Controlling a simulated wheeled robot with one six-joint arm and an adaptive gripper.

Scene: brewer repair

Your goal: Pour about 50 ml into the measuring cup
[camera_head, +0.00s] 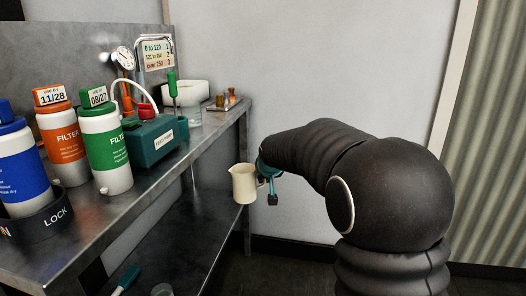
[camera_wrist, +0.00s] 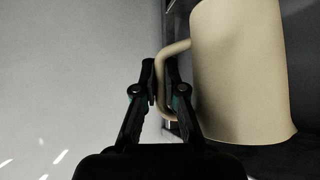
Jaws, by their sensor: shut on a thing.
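A cream jug (camera_head: 244,184) with a spout at its upper left hangs in the air just right of the bench edge, roughly upright. My gripper (camera_head: 265,183) is shut on its handle. In the wrist view, the handle of the jug (camera_wrist: 238,75) passes between the fingertips of my gripper (camera_wrist: 163,92). What is inside the jug is hidden. A clear vessel (camera_head: 188,115) stands at the far end of the bench, by a white bowl. Another clear cup (camera_head: 162,290) shows in part at the bottom edge. I cannot tell which is the measuring cup.
The metal bench (camera_head: 205,150) holds a blue bottle (camera_head: 22,170), an orange one (camera_head: 63,148), a green one (camera_head: 106,150) and a teal box (camera_head: 152,142). A green-handled tool (camera_head: 172,85) stands behind. Small brown items (camera_head: 222,100) sit at the far corner. The bench's front strip is clear.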

